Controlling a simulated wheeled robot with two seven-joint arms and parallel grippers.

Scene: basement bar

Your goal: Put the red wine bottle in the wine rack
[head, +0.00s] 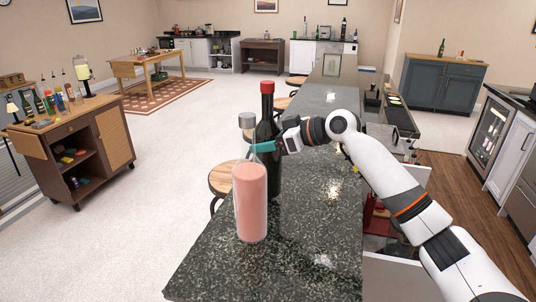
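A dark wine bottle with a red top (267,103) stands upright on the dark speckled bar counter (320,220). My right gripper (264,147) reaches it from the right at mid-height. One teal finger crosses the near side of the bottle; the other finger is hidden, so I cannot tell whether they grip it. A clear bottle of pink liquid with a grey cap (250,205) stands in front and hides part of the dark bottle. My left gripper is out of view. I cannot make out a wine rack for certain.
Stools (222,180) line the counter's left side. A wooden cart with bottles (90,150) stands at left. A glass-fronted cooler holding bottles (488,137) is at right. A framed item (332,65) stands farther along the counter, whose middle is mostly clear.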

